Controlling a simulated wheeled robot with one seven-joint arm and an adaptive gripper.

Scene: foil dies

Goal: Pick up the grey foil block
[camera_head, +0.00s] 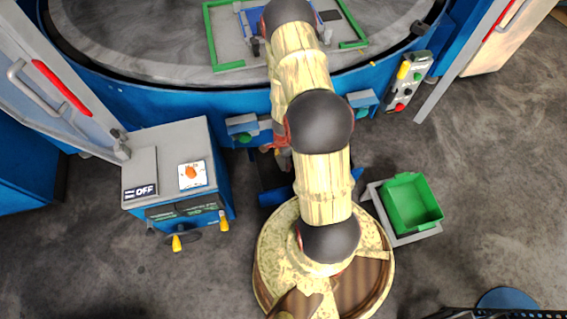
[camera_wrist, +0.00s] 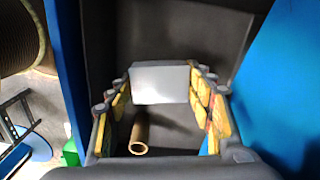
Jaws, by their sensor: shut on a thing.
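The grey foil block (camera_wrist: 160,84) shows in the wrist view as a pale grey box between my two fingers. My gripper (camera_wrist: 163,72) is shut on it, with a yellow-padded finger against each side. Behind and below the block is the dark inside of a bin (camera_wrist: 185,28) with blue sides. In the head view my arm covers most of this area, and I cannot make out the block there. How high the block is above the bin floor is hard to tell.
A tan tube (camera_wrist: 139,135) lies below the block in the wrist view. In the head view, a blue-and-grey control box (camera_head: 140,172) stands at left, a green bin (camera_head: 412,203) at right, and a large round blue-rimmed machine (camera_head: 150,105) behind. Grey floor lies open at right.

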